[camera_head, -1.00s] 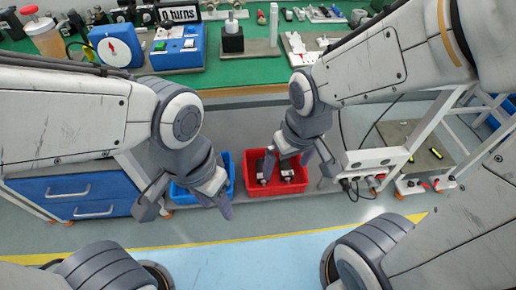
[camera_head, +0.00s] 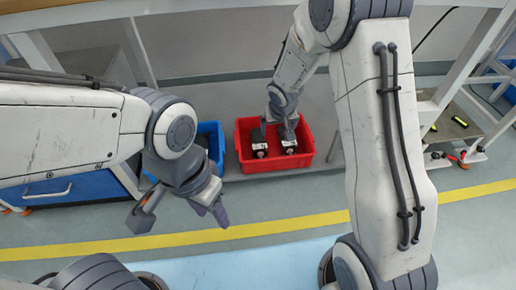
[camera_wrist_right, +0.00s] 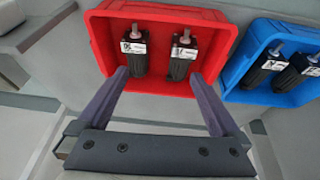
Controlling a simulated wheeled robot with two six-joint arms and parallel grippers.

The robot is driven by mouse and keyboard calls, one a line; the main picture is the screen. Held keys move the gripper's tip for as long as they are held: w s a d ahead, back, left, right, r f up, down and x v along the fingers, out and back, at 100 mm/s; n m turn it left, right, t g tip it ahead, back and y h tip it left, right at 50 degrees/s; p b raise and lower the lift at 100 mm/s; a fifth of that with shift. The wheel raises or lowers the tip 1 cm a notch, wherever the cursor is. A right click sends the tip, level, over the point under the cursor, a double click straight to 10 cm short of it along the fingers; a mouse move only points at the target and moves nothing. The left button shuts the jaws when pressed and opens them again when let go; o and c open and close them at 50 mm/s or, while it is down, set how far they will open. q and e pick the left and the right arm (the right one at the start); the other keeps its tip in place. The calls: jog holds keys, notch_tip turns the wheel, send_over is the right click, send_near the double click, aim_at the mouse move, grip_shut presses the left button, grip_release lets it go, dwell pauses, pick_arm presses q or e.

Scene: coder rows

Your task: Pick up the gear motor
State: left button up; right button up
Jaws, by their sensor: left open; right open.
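Two black gear motors with white labels and grey shafts lie side by side in the red crate (camera_head: 324,158). One motor (camera_head: 260,150) is on the left and the other (camera_head: 289,146) on the right in the head view. In the right wrist view they are the left motor (camera_wrist_right: 134,62) and the right motor (camera_wrist_right: 181,67). My right gripper (camera_wrist_right: 160,76) is open and empty, its fingertips over the crate's near wall and apart from the motors as far as I can see. My left gripper (camera_head: 181,214) is open and empty, in front of the blue crate (camera_head: 218,130).
The blue crate (camera_wrist_right: 263,32) stands beside the red one and also holds black motors. A white table frame (camera_head: 470,65) rises at the right. Blue drawers (camera_head: 80,187) stand at the left. Floor in front of the crates is clear.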

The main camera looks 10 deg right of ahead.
send_near(258, 140)
jog(key=shift+s+d+f+y, duration=0.1)
jog(key=shift+d+f+y, duration=0.05)
jog(key=shift+f, duration=0.35)
jog(key=shift+s+d+f+y, duration=0.15)
jog(key=shift+f, duration=0.35)
jog(key=x, duration=0.4)
jog(key=shift+w+f+b, duration=0.25)
jog(key=shift+b, duration=0.1)
jog(key=shift+w+x, duration=0.15)
jog(key=shift+x, duration=1.35)
jog(key=shift+w+x, duration=0.2)
jog(key=shift+x, duration=1.3)
jog(key=shift+r, duration=0.15)
jog(key=c, duration=1)
jog(key=shift+w+r+t, duration=0.1)
jog(key=shift+t, duration=0.2)
jog(key=c, duration=0.4)
jog(key=shift+r+p, duration=0.15)
jog(key=shift+p, duration=0.15)
jog(key=shift+c, duration=0.3)
